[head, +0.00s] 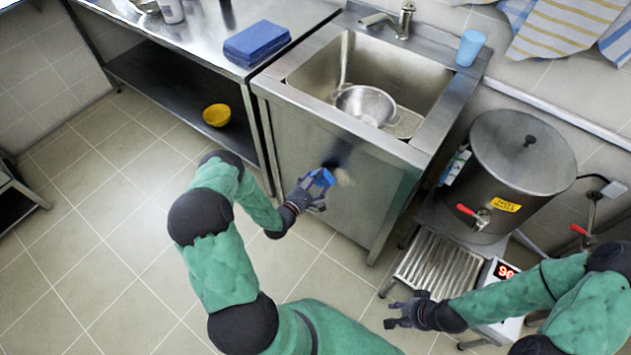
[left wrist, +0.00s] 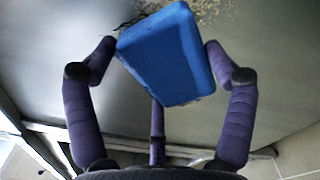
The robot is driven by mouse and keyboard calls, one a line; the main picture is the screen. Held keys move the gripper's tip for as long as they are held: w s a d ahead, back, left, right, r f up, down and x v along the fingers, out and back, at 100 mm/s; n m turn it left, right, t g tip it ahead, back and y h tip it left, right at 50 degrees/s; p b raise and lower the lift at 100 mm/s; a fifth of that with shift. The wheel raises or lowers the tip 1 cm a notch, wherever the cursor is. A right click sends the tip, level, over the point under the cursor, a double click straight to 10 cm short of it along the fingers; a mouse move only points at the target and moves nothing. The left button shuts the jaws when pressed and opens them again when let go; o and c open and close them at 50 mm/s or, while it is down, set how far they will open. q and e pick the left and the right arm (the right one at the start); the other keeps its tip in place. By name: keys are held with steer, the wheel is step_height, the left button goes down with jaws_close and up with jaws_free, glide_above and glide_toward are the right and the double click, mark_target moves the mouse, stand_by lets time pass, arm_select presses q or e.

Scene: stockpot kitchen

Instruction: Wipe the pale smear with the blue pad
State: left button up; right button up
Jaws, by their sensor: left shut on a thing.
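The blue pad (head: 321,178) is in my left gripper (head: 316,188), in front of the steel front panel below the sink. In the left wrist view the pad (left wrist: 172,55) sits between the fingers of my left gripper (left wrist: 165,65), its far edge close to the panel; whether it touches is hard to tell. A pale speckled smear (head: 344,177) shows on the panel just right of the pad. In the left wrist view the smear (left wrist: 205,10) lies beyond the pad, which hides part of it. My right gripper (head: 398,315) looks open and empty over the floor near the grated stand.
A steel sink (head: 433,100) holding a colander (head: 365,104) is above the panel. A stack of blue cloths (head: 257,44) lies on the counter to the left. A large pot (head: 520,170) with a red-handled tap stands right, by a grated stand (head: 437,266). A yellow bowl (head: 216,115) sits on the low shelf.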

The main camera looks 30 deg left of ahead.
arm_select(q)
steer(key=shift+w, duration=0.95)
stand_by(0.8)
steer(key=shift+d, duration=0.15)
